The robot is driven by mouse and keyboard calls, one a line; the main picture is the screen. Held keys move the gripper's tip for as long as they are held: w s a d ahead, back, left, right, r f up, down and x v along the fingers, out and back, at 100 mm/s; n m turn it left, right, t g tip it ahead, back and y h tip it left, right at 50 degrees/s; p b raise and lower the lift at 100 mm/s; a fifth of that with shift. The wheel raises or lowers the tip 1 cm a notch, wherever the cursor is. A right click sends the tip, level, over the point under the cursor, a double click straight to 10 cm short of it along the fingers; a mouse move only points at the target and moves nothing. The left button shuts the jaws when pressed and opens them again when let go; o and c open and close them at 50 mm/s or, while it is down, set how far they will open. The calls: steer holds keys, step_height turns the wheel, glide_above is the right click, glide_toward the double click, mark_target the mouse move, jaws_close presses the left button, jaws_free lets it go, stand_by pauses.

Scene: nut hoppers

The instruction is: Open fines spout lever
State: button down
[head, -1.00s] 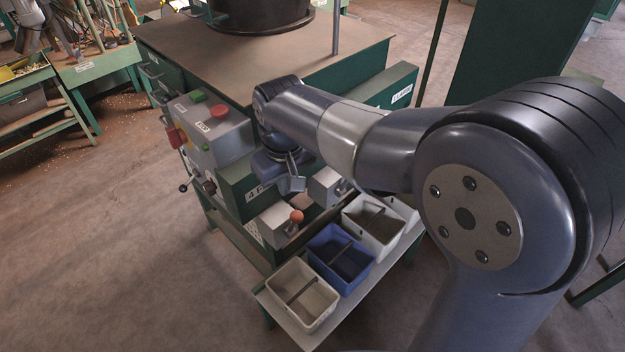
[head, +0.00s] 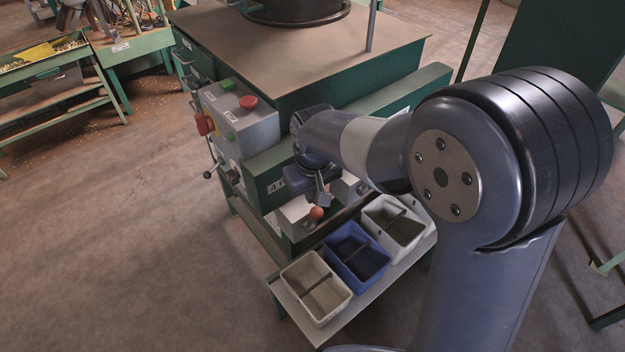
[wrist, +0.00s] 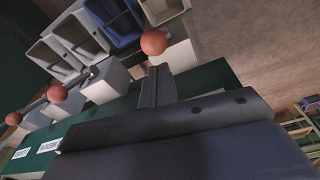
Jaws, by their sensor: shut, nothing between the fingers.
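An orange ball knob (head: 316,212) of a lever sits on the nearest grey spout box (head: 296,214), low on the green machine's front. A label (head: 277,186) above this box is partly hidden by my arm. My gripper (head: 325,196) is shut and empty, just above this knob in the head view. In the wrist view the shut fingers (wrist: 156,84) point towards the nearest knob (wrist: 153,42), with the knob just beyond the tips. I cannot tell whether they touch. Two more orange knobs (wrist: 57,94) (wrist: 13,118) stand along the same row.
A white bin (head: 316,287), a blue bin (head: 356,252) and another white bin (head: 396,226) stand on a shelf below the spouts. A grey control box (head: 238,120) with red and green buttons is left of the spouts. Open floor lies at left.

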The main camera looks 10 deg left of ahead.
mark_target(321, 210)
steer(key=shift+w+a+f, duration=0.1)
steer(key=shift+w+f, duration=0.1)
steer(key=shift+f, duration=1.4)
steer(key=s+d+f+t+y+b, duration=0.1)
steer(key=s+d+t+y+b, duration=0.1)
steer(key=b, duration=0.5)
steer(key=shift+d+f, duration=0.15)
steer(key=s+d+f+t+y+b, duration=0.3)
steer(key=d+f+t+y+b, duration=0.1)
steer(key=b, duration=2.2)
steer(key=shift+s+d+t+y, duration=0.2)
steer(key=shift+s+t+y, duration=0.25)
steer(key=shift+y, duration=0.45)
steer(key=shift+d+f+b, duration=0.1)
steer(key=shift+f+b, duration=0.05)
steer(key=shift+b, duration=0.35)
